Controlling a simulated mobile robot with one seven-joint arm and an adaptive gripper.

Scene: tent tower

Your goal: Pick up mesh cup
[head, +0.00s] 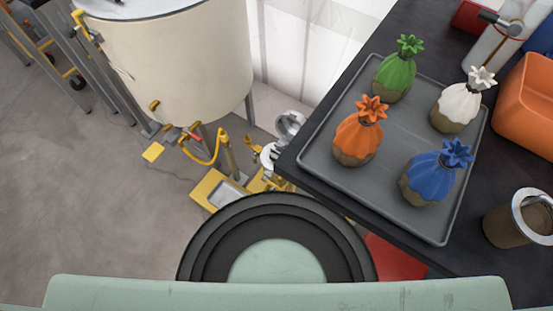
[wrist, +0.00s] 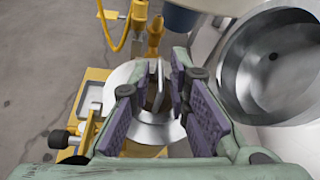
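No cup with a clearly visible mesh wall shows. A shiny round metal cup (wrist: 275,65) is large at the right of the wrist view, its hollow side facing the camera, beside my gripper. In the head view a small metal cup (head: 290,125) shows just left of the table's edge. My gripper (wrist: 155,85) has its purple-padded fingers apart. Between them show a metal disc (wrist: 125,75) and a thin upright metal piece (wrist: 158,82), with gaps to the pads. A brown cup with a metal rim (head: 503,228) stands at the table's right.
A grey tray (head: 408,110) on the dark table holds green, orange, white and blue pleated bags. An orange bin (head: 528,100) stands at the right. A cream tank (head: 178,60) and yellow fittings (head: 208,187) are left of the table. Grey floor lies open at the left.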

